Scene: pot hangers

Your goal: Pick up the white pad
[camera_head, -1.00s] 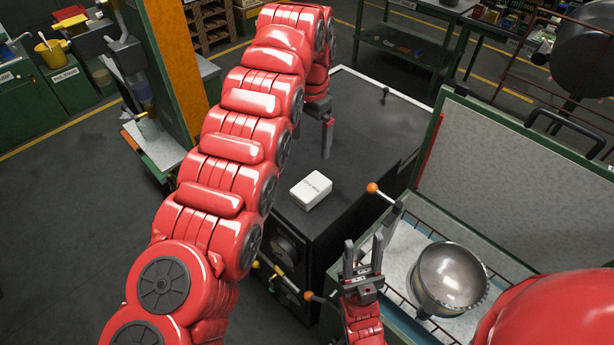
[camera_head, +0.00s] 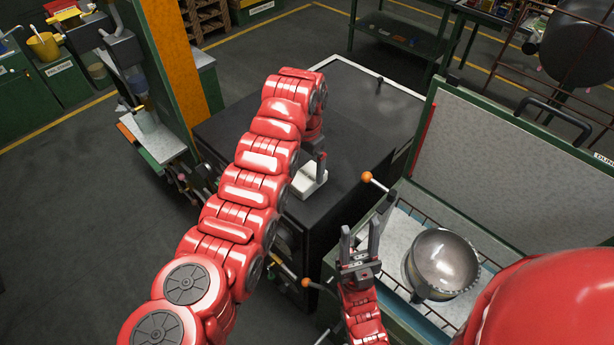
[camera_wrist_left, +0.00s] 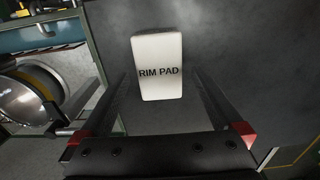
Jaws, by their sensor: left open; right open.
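The white pad (camera_head: 308,181) lies on the dark top of a black cabinet (camera_head: 345,125), partly hidden behind my left arm in the head view. In the left wrist view the pad (camera_wrist_left: 158,62) shows its "RIM PAD" lettering. My left gripper (camera_head: 320,170) is at the pad in the head view; its open fingers (camera_wrist_left: 157,95) show to either side of the pad's near end in the wrist view, with gaps. I cannot tell its exact height above the cabinet. My right gripper (camera_head: 360,240) is open and empty, pointing up beside the green-edged case.
A metal bowl (camera_head: 442,265) sits in the open green case (camera_head: 520,170) at the right. An orange-knobbed lever (camera_head: 367,177) stands close to the pad's right. The cabinet top behind the pad is clear. An orange post (camera_head: 172,60) stands at the left.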

